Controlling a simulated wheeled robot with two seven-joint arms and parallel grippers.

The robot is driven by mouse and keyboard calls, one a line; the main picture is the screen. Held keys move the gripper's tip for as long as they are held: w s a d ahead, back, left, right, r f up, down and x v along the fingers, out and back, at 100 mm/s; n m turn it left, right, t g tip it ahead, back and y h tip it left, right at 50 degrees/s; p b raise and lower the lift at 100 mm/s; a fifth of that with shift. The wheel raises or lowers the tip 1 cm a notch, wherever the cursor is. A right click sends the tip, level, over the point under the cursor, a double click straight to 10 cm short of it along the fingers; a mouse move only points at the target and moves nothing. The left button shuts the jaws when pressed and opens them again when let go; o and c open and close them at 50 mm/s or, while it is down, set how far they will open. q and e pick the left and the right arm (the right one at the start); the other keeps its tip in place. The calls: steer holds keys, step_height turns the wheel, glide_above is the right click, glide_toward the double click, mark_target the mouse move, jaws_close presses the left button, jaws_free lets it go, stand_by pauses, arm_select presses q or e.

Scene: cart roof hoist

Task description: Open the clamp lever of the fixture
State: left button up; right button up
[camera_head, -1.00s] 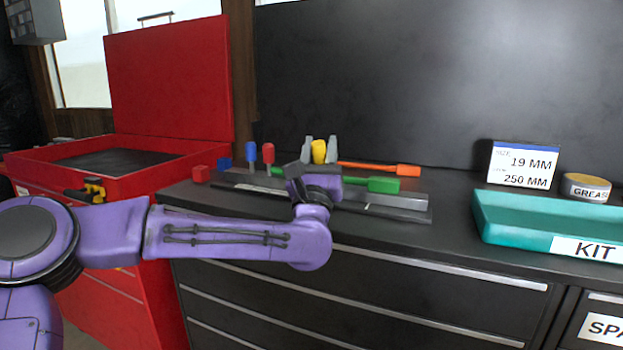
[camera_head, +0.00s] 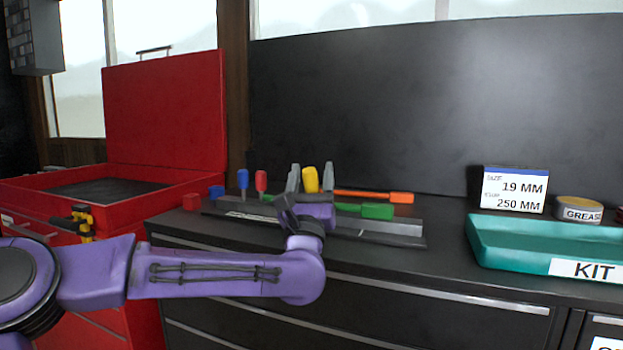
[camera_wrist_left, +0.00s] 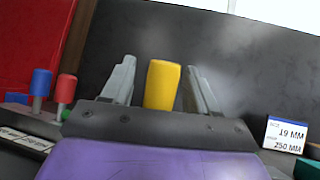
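My left gripper (camera_head: 310,178) is open above the far part of the counter. Its two grey fingers stand up on either side of a yellow handle (camera_head: 311,180), with a gap at each side in the left wrist view (camera_wrist_left: 162,85). Whether the handle lies between the fingers or beyond them, I cannot tell. A dark grey rail-like fixture (camera_head: 385,236) lies on the counter, partly hidden by my left wrist. I cannot make out which part is its clamp lever. A green handle (camera_head: 377,211) and an orange handle (camera_head: 402,197) lie beside it. My right gripper is not in view.
A blue handle (camera_head: 243,178) and a red handle (camera_head: 261,181) stand left of the gripper. A teal KIT tray (camera_head: 510,250), a size sign (camera_head: 515,190) and a grease tin (camera_head: 579,209) are at right. An open red toolbox (camera_head: 165,115) stands at left.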

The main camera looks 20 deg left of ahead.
mark_target(310, 188)
arm_select(q)
steer(key=shift+s+f, duration=0.2)
steer(key=shift+f, duration=0.05)
steer(key=v, duration=0.1)
steer(key=b+v, duration=0.1)
steer(key=v, duration=0.1)
steer(key=shift+s+d+r, duration=0.1)
steer(key=shift+s+r, duration=0.05)
steer(key=shift+s, duration=0.2)
steer(key=s+d+b, duration=0.1)
steer(key=s+d, duration=0.1)
steer(key=s, duration=0.8)
steer(key=shift+s+d, duration=0.3)
steer(key=shift+s, duration=0.05)
steer(key=shift+r, duration=0.1)
